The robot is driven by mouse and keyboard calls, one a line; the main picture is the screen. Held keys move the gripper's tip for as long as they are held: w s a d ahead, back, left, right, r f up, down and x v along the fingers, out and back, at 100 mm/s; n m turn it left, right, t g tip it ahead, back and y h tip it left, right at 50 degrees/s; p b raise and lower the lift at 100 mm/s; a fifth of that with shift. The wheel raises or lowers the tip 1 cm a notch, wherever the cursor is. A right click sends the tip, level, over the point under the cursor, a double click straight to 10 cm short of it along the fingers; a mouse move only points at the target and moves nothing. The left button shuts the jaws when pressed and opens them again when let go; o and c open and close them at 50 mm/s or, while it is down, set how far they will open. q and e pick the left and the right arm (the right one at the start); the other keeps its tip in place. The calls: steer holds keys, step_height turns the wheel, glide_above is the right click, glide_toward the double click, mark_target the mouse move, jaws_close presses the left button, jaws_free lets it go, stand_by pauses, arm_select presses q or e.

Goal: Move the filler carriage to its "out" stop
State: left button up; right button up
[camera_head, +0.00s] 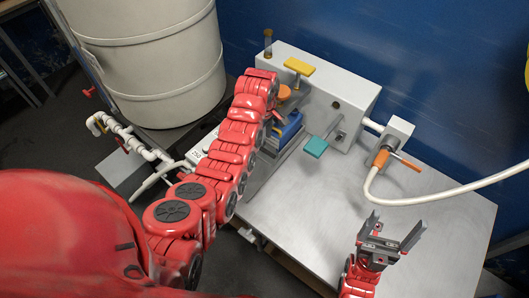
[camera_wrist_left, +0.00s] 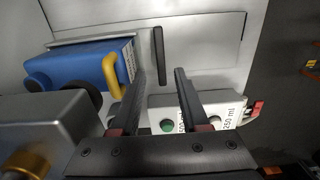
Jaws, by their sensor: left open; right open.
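The blue block with a yellow handle (camera_wrist_left: 115,75), which looks like the filler carriage, sits at upper left in the left wrist view. In the head view its blue body (camera_head: 290,126) is partly hidden behind my left arm, beside the grey machine. My left gripper (camera_wrist_left: 160,75) is open and empty, its fingers pointing toward the metal plate. The yellow handle is just left of the left finger and not between the fingers. My left gripper is hidden by its arm in the head view. My right gripper (camera_head: 396,224) is open and empty over the table's front right.
A grey machine housing (camera_head: 345,95) carries a yellow lever (camera_head: 299,66) and a teal lever (camera_head: 315,147). A white hose (camera_head: 450,193) runs right from an orange-handled valve (camera_head: 381,158). A white panel (camera_wrist_left: 231,106) marked in ml has a green button. A large drum (camera_head: 150,60) stands left.

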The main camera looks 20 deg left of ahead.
mark_target(264, 149)
arm_select(q)
steer(key=shift+s+f, duration=0.1)
steer(key=shift+f, duration=4.05)
steer(key=shift+c, duration=0.3)
jaws_close()
steer(key=shift+r, duration=0.1)
